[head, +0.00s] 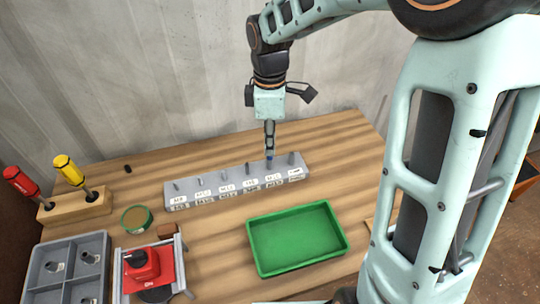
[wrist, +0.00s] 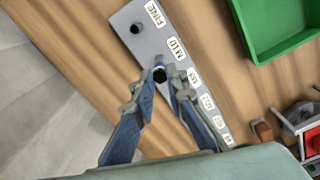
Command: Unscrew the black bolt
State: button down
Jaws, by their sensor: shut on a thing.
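A grey rack (head: 180,202) with a row of upright bolts and white labels stands on the wooden table. My gripper (head: 269,153) points straight down at the second place from the right end of the rack. In the wrist view, the dark head of the black bolt (wrist: 159,74) shows between the two fingertips of my gripper (wrist: 162,80), next to the M10 label (wrist: 176,48). The fingers are shut on the bolt, which is over the rack (wrist: 139,47). The bolt's lower part is hidden, so its thread cannot be seen.
An empty green tray (head: 338,223) lies in front of the rack. To the left are a wooden block (head: 58,210) with red and yellow screwdrivers, a round green-rimmed dish (head: 136,219), a red device (head: 165,266) and a grey divided bin (head: 75,244). A wall stands behind.

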jog(key=n, duration=0.7)
jog(key=shift+r+p, duration=2.55)
jog(key=shift+r, duration=0.3)
